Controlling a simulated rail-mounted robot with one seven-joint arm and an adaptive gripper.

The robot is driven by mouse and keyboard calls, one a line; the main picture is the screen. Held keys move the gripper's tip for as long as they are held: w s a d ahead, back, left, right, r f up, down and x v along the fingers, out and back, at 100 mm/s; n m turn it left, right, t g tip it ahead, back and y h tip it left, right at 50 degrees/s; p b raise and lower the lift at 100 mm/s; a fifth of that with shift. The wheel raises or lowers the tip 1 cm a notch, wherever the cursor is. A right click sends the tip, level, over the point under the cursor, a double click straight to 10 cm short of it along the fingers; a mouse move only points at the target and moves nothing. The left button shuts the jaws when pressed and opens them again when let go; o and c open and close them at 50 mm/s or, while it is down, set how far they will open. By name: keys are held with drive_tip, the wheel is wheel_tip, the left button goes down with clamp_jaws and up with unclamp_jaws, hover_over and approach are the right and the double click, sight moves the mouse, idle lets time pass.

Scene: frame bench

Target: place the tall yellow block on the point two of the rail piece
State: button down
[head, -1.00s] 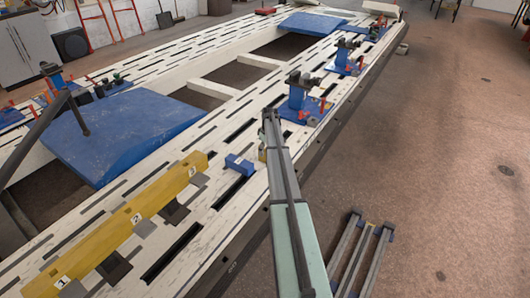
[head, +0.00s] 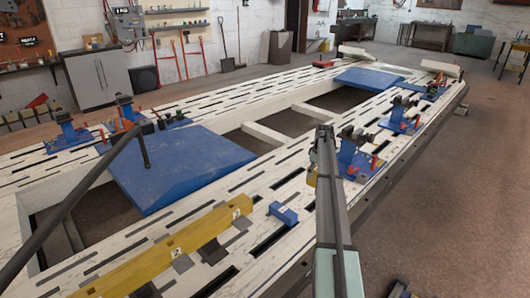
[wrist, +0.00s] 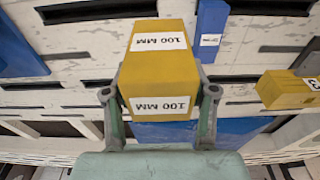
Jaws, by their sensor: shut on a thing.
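The tall yellow block, labelled 100 MM (wrist: 158,78), is between the two fingers of my gripper (wrist: 160,94) in the wrist view, and the fingers are shut on its sides. In the head view a small part of the yellow block (head: 311,177) shows beside my arm, which hides the rest and most of the gripper. The rail piece (head: 205,230) is a long yellow bar on the bench, left of the block, with number labels 2 and 3 showing. Its end with label 3 also shows at the right of the wrist view (wrist: 275,92).
A small blue block (head: 283,212) lies on the slotted white bench between the rail piece and my arm. A large blue sloped panel (head: 180,165) lies beyond the rail. Blue clamp fixtures (head: 357,160) stand along the bench's right side.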

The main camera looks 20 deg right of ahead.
drive_tip(key=shift+s+a+r+m, duration=0.1)
drive_tip(key=shift+s+r+m, duration=0.1)
drive_tip(key=shift+m, duration=0.5)
drive_tip(key=shift+s+a+m, duration=0.15)
drive_tip(key=shift+s+m, duration=0.1)
drive_tip(key=shift+m, duration=0.15)
drive_tip(key=s+a+r+m, duration=0.1)
drive_tip(key=s+a+r, duration=0.25)
drive_tip(key=a, duration=1.35)
drive_tip(key=s+a+r, duration=0.2)
drive_tip(key=s+a, duration=0.2)
drive_tip(key=a, duration=1.3)
drive_tip(key=s+a+r+m, duration=0.1)
drive_tip(key=s+a+r, duration=0.2)
drive_tip(key=a, duration=1.4)
drive_tip(key=s+r+p, duration=0.8)
drive_tip(key=s+p, duration=0.4)
drive_tip(key=shift+s, duration=0.2)
drive_tip(key=shift+d, duration=0.1)
